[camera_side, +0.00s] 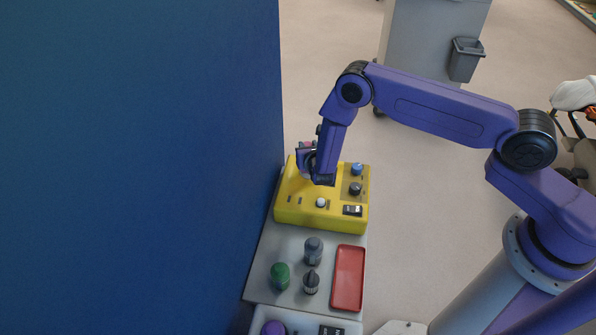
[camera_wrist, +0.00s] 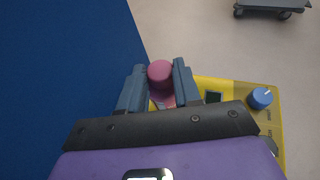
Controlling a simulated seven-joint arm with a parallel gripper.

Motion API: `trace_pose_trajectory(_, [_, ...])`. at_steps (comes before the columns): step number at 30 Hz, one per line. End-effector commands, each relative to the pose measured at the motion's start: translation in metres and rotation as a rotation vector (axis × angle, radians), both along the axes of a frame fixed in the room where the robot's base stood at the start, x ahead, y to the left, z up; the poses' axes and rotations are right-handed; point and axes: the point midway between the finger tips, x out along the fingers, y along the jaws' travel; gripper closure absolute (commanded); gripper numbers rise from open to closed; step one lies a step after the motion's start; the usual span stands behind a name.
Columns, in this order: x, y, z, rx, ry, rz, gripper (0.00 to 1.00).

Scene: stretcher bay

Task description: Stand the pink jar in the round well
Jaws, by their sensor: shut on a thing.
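The pink jar (camera_wrist: 160,73) shows its round pink top between the fingers of my gripper (camera_wrist: 160,68) in the wrist view. My gripper is shut on it. In the side view, my gripper (camera_side: 307,160) is over the back left part of the yellow box (camera_side: 290,214), and only a small bit of pink shows there. The yellow box also shows in the wrist view (camera_wrist: 228,86), right of the fingers. I cannot make out the round well; the gripper covers that part of the box. Whether the jar touches the box cannot be told.
The box carries a blue knob (camera_side: 357,169), a black knob (camera_side: 355,188) and a white button (camera_side: 321,202). In front stand a grey jar (camera_side: 313,251), a green jar (camera_side: 280,276), a dark bottle (camera_side: 311,283) and a red tray (camera_side: 348,278). A blue panel (camera_side: 140,160) rises close on the left.

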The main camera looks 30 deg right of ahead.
Motion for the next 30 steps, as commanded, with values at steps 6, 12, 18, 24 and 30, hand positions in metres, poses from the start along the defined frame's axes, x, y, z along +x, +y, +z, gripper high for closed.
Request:
trace_pose_trajectory(6, [0.011, -0.021, 0.001, -0.004, -0.002, 0.001, 1.00])
trace_pose_trajectory(12, [0.011, -0.021, -0.011, -0.005, -0.001, 0.003, 1.00])
trace_pose_trajectory(18, [0.011, -0.022, -0.031, -0.005, -0.001, 0.002, 1.00])
trace_pose_trajectory(24, [0.011, -0.021, -0.047, -0.005, -0.001, 0.002, 1.00])
trace_pose_trajectory(30, [0.011, -0.021, -0.054, -0.004, -0.003, 0.002, 1.00])
